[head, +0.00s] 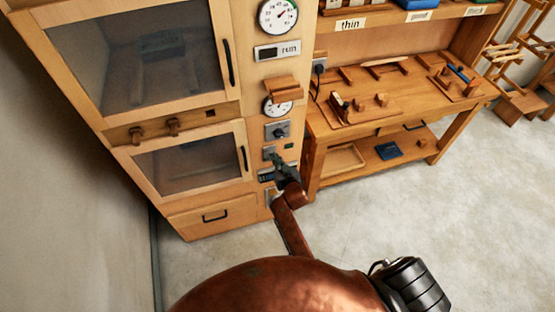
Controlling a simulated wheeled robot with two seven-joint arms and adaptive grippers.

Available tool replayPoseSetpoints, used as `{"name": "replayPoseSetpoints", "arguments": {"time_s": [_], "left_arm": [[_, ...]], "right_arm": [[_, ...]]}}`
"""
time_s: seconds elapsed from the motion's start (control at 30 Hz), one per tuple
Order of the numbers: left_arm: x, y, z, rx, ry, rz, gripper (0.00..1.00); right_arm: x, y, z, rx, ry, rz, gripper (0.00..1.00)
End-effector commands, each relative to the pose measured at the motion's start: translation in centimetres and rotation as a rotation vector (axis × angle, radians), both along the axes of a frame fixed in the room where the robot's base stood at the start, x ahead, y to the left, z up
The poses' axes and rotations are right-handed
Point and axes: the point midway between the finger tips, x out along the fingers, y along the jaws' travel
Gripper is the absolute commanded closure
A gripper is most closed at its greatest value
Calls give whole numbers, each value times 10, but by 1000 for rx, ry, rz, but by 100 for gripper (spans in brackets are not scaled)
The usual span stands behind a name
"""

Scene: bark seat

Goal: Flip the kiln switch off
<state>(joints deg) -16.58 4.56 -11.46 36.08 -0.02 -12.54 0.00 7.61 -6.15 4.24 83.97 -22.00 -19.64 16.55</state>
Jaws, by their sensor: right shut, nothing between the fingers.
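The kiln (190,112) is a tall pale wooden cabinet with two dark-windowed doors, standing at the left in the head view. Its control column runs down its right side. A grey plate with a dark knob (278,131) sits below the lower dial. A smaller grey switch plate (268,152) sits just below that, partly hidden by my gripper. I cannot tell for sure which is the kiln switch. My right gripper (276,159) is shut and empty, its tips at or just in front of the smaller plate; contact cannot be told. My left gripper is out of view.
A wooden block (282,88) juts from the column above the lower dial (277,107). A workbench (400,108) with wooden tools stands close on the right. The floor (400,215) in front is clear.

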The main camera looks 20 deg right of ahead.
Motion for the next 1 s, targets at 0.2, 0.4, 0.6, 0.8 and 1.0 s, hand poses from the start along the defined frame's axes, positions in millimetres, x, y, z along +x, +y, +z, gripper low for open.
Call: {"name": "replayPoseSetpoints", "arguments": {"time_s": [0.2,0.4,0.6,0.8,1.0], "left_arm": [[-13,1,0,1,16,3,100],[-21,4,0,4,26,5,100],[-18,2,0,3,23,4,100],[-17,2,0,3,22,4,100],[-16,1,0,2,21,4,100]], "right_arm": [[0,0,0,0,1,-1,100],[-4,-1,1,0,2,-1,100],[-27,2,9,0,1,-1,100],[-57,6,20,0,2,-2,100],[-70,8,26,1,1,-1,100]]}}
